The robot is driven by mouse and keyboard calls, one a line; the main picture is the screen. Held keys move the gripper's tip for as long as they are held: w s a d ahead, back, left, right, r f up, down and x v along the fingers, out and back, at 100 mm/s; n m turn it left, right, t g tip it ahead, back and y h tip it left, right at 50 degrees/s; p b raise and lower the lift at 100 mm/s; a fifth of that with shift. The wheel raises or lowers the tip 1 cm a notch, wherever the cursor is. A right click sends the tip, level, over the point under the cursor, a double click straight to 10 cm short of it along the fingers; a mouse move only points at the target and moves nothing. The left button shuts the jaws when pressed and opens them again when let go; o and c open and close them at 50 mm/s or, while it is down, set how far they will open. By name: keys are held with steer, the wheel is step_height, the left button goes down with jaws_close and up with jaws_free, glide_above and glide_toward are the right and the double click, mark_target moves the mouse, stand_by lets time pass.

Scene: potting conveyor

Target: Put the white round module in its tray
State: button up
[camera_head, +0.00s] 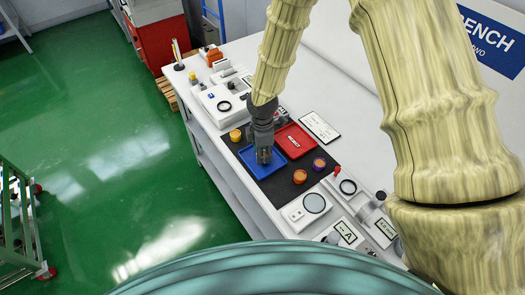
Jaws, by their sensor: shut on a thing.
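My gripper (264,157) points down over the blue tray (276,170), on the dark mat of the white bench. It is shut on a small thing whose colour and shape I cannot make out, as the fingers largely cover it. I cannot tell whether that thing touches the tray floor. I see no white round module clearly anywhere else on the mat. A red tray (294,141) with a pale label lies right of the blue one. No tray marked for white stands out.
An orange-yellow round module (235,135) sits left of the blue tray. An orange one (300,176) and a purple-and-orange one (318,163) sit to its right. Bench devices (307,209) stand in front, others (222,102) behind. A white card (319,126) lies beyond the red tray.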

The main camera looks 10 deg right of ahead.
steer(key=shift+f, duration=0.15)
steer(key=o, duration=1.1)
steer(key=shift+r+b, duration=1.45)
steer(key=shift+r, duration=4.7)
steer(key=shift+a, duration=0.1)
